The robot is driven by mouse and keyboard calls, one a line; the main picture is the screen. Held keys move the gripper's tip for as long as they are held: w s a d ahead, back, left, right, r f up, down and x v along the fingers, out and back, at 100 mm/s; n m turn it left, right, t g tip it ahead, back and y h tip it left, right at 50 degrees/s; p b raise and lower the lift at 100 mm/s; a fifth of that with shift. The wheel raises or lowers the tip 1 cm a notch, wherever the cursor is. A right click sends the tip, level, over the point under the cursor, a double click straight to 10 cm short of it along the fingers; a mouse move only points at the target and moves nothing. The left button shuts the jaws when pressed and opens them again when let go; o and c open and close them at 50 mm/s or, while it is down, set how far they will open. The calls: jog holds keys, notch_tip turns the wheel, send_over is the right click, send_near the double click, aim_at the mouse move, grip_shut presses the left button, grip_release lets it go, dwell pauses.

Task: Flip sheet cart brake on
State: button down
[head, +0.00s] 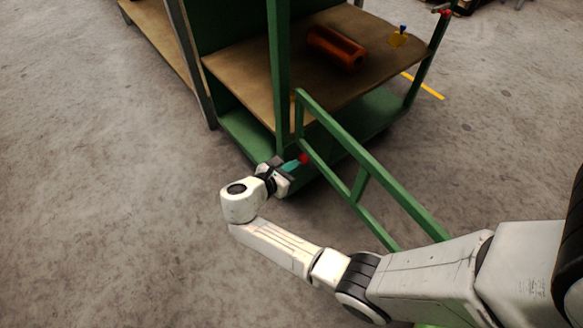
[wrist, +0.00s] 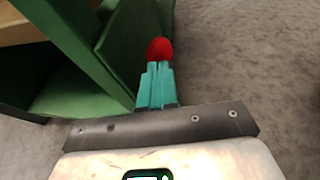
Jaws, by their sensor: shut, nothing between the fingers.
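The green sheet cart (head: 236,134) has wooden shelves and a green rail frame; part of it also shows in the wrist view (wrist: 75,95). A red knob (head: 304,158) sits low at the cart's near corner post, and I take it to be the brake's end. In the wrist view the red knob (wrist: 160,50) is just beyond my teal fingertips. My gripper (head: 293,165) is shut and empty, its tips right at the knob. It also shows in the wrist view (wrist: 156,84). I cannot tell whether the tips touch the knob. The brake's lever is hidden.
An orange-brown cylinder (head: 337,48) and a small yellow piece with a blue top (head: 398,38) lie on the wooden shelf (head: 240,80). The green rail (head: 375,170) slants close beside my arm. Another red knob (head: 446,12) is at the far post. The grey floor at left is clear.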

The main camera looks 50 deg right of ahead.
aim_at(305, 156)
jog(key=r+p, duration=0.1)
jog(key=p, duration=0.1)
jog(key=d+r+y+p, duration=0.1)
jog(key=p, duration=0.2)
jog(key=shift+s+d, duration=0.15)
jog(key=shift+s, duration=0.1)
jog(key=p, duration=0.1)
jog(key=d+y+p, duration=0.1)
jog(key=p, duration=0.1)
jog(key=shift+s+r+y, duration=0.15)
jog(key=shift+r+y, duration=0.15)
jog(key=shift+r, duration=0.05)
jog(key=shift+s+d+t+y+p, duration=0.1)
jog(key=shift+d+t+y+p, duration=0.25)
jog(key=shift+p, duration=0.4)
jog(key=shift+f, duration=0.15)
